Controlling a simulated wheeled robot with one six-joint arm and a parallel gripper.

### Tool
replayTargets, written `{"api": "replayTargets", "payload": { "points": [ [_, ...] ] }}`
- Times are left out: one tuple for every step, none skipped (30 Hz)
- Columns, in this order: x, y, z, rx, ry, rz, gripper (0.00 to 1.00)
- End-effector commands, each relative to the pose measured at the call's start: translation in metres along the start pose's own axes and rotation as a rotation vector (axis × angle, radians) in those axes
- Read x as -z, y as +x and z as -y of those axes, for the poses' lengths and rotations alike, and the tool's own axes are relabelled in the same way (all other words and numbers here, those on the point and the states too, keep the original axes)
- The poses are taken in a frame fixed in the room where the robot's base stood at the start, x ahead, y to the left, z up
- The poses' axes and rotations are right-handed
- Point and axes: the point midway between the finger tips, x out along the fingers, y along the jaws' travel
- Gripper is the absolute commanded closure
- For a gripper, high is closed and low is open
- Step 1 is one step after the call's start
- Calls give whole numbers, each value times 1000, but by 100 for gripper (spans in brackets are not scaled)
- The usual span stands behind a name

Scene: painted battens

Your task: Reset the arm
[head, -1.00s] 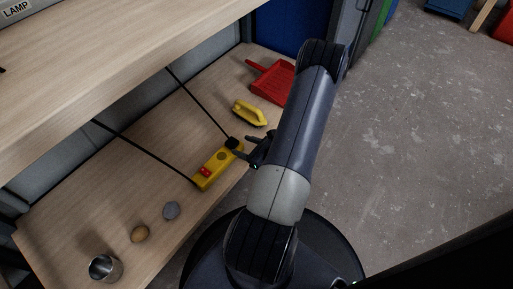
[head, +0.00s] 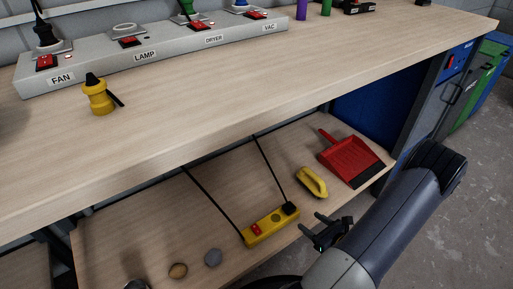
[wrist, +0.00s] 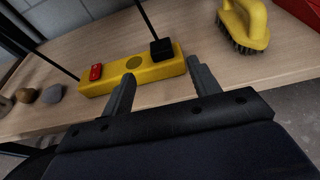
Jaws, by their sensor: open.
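My gripper (head: 322,232) is open and empty, just in front of the lower shelf's front edge. In the wrist view my gripper (wrist: 160,82) has its two fingers apart, pointing at a yellow power strip (wrist: 100,86). The yellow power strip (head: 265,227) lies on the lower shelf, a little left of my gripper. It has a red switch (wrist: 96,72), an empty round socket (wrist: 133,63) and a black plug (wrist: 162,50) in it. My gripper holds neither the plug nor the strip.
The bench top (head: 300,70) overhangs the lower shelf (head: 130,225). A yellow brush (head: 312,183), a red dustpan (head: 352,158) and stones (head: 213,258) lie on the shelf. A grey outlet panel (head: 180,50) and a yellow plug (head: 99,98) are above. Concrete floor (head: 480,200) is open at right.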

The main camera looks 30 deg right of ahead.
Motion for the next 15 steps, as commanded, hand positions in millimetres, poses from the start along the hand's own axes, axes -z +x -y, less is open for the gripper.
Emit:
{"api": "replayTargets", "payload": {
  "points": [
    [0, 0, 0, 0, 0, 0, 42],
    [0, 0, 0, 0, 0, 0, 42],
    [0, 0, 0, 0, 0, 0, 42],
    [0, 0, 0, 0, 0, 0, 42],
    [0, 0, 0, 0, 0, 0, 42],
    [0, 1, 0, 0, 0, 0, 42],
    [0, 2, 0, -1, 0, 0, 42],
    [0, 4, 0, -1, 0, 0, 42],
    [1, 6, 0, -2, -1, 0, 42],
    [1, 9, 0, -3, -1, 0, 42],
    [1, 12, 0, -4, -1, 0, 42],
    [1, 16, 0, -4, -1, 0, 42],
    [2, 20, -1, -5, -1, 0, 42],
    [2, 24, -1, -5, -1, 0, 42],
    [2, 30, -1, -5, -1, 0, 42]
  ]
}}
